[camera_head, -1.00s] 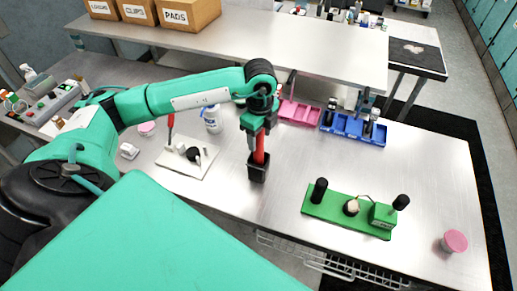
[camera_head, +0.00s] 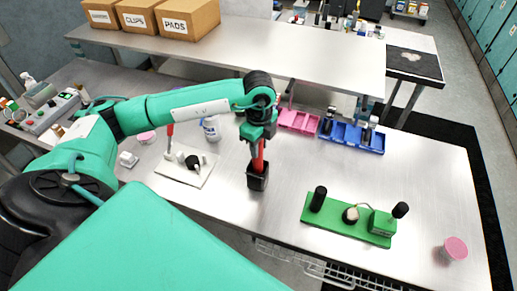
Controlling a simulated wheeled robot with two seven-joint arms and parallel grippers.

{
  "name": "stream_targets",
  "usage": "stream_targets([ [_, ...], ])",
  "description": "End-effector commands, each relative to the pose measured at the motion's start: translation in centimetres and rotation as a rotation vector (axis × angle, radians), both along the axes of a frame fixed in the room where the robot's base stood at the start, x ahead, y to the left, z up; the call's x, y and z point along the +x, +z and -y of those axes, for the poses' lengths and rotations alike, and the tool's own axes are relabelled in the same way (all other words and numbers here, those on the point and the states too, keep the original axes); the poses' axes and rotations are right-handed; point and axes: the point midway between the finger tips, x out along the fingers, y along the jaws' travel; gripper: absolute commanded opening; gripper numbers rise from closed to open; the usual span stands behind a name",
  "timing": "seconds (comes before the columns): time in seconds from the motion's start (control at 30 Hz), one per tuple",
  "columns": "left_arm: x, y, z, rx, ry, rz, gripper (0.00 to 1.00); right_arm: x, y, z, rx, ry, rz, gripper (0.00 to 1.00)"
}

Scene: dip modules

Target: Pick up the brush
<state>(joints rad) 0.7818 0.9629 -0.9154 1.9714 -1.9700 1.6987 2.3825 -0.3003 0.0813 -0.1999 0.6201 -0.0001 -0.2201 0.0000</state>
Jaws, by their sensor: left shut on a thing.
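The brush (camera_head: 257,159) shows as a red handle standing upright in a black holder (camera_head: 257,180) near the middle of the bench. Its lower end is hidden inside the holder, so I cannot see the bristles. My left gripper (camera_head: 258,142) comes down from above and is shut on the upper part of the red handle. The holder appears to stand on the bench top. My right gripper is not in view.
A white board (camera_head: 181,173) with a black knob lies to the left, near a white bottle (camera_head: 210,130). A green board (camera_head: 340,222) and pink-lidded jar (camera_head: 455,248) are at right. Bench between is clear.

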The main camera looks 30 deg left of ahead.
Motion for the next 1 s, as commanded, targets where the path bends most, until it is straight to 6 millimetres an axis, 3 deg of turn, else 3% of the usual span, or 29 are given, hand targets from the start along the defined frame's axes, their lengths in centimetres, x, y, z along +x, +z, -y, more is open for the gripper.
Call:
stream_targets([
  [0.27, 0.1, 3.5, 0.0, 0.0, 0.0, 0.006, 0.07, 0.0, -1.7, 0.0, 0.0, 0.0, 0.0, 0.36],
  [0.6, 0.1, 10.8, 0.0, 0.0, 0.0, 0.007, 0.07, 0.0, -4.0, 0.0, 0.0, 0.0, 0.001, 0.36],
  [0.8, 0.1, 14.8, -0.1, 0.002, 0.001, 0.006, 0.07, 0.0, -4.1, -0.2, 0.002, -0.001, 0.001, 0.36],
  [1.0, 0.0, 17.4, -0.1, 0.002, 0.0, 0.004, 0.07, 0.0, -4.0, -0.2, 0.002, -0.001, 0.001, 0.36],
])
